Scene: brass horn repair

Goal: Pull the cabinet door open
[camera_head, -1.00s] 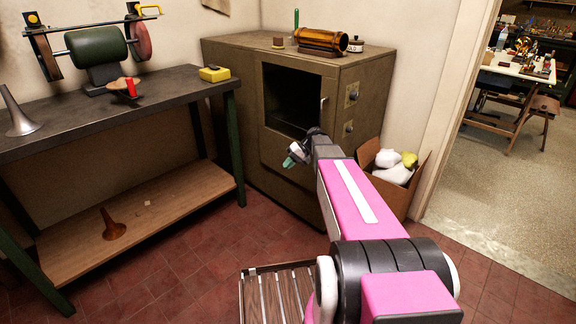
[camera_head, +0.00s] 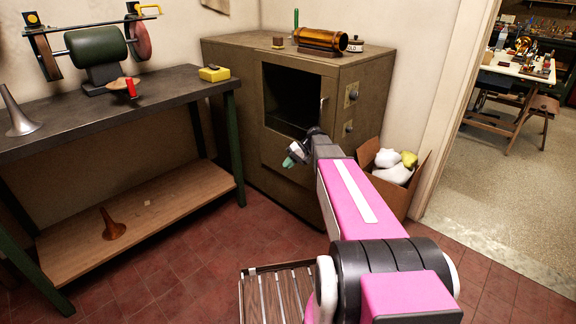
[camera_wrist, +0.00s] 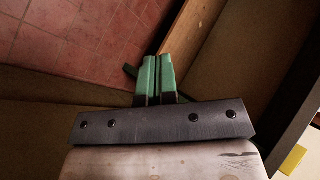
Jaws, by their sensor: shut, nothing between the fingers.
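The brown cabinet (camera_head: 345,66) stands against the back wall in the head view. Its front has a large dark rectangular opening (camera_head: 290,97) with a thin light upright piece, perhaps a handle, at its right edge. I cannot tell whether the dark area is a window in the door or an open doorway. My gripper (camera_head: 290,160) is low in front of the cabinet front, below the opening. In the wrist view my gripper's green fingers (camera_wrist: 157,75) are shut together with nothing between them. My arm hides part of the cabinet's lower right front.
A workbench (camera_head: 180,88) with a lower wooden shelf (camera_head: 140,215) stands left. A cardboard box (camera_head: 398,197) with white and yellow bundles sits right of the cabinet. A brass cylinder (camera_head: 322,39) lies on the cabinet top. A slatted wooden piece (camera_head: 272,298) is low in front. Red tiled floor lies between.

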